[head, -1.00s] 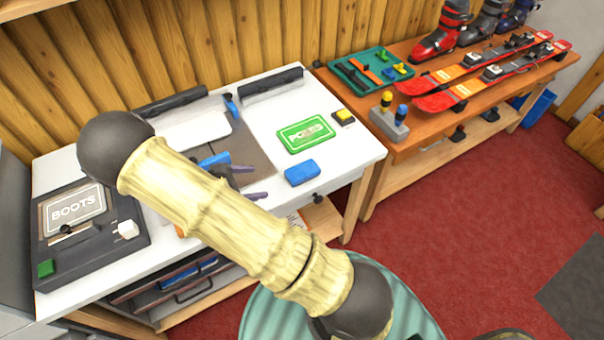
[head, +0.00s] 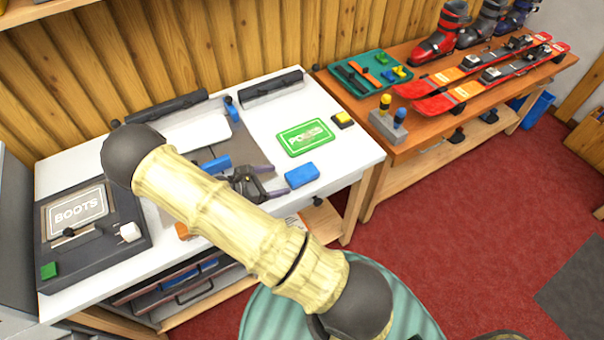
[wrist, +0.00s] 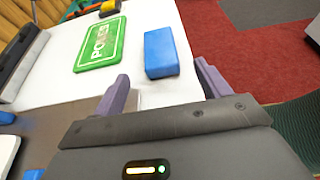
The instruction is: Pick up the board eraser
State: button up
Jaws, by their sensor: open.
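The blue block that looks like the board eraser (head: 301,174) lies flat on the white bench top near its right front edge. In the wrist view the eraser (wrist: 161,53) is straight ahead, between the lines of the two purple fingers. My gripper (head: 273,180) is open and empty, just left of the eraser in the head view. In the wrist view the fingertips (wrist: 160,80) are spread wider than the eraser and appear just short of its near end. My arm hides part of the bench behind it in the head view.
A green sign (head: 306,137) lies behind the eraser, with a yellow-topped black item (head: 343,119) beside it. Another blue item (head: 215,164) is left of my gripper. A black BOOTS press (head: 90,235) stands at the left. The bench's right edge is close to the eraser.

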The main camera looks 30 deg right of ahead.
aim_at(298, 174)
jog(key=shift+p+x, duration=0.3)
jog(key=shift+x, duration=1.8)
jog(key=x, duration=0.1)
jog(key=p+x, duration=0.1)
jog(key=x, duration=0.2)
jog(key=shift+d+r+p, duration=0.2)
jog(key=shift+d+p, duration=0.2)
jog(key=shift+d, duration=0.05)
jog(key=shift+w+d+f, duration=0.1)
jog(key=shift+d+f, duration=0.1)
jog(key=shift+d, duration=0.05)
jog(key=c, duration=1)
jog(key=shift+c, duration=0.2)
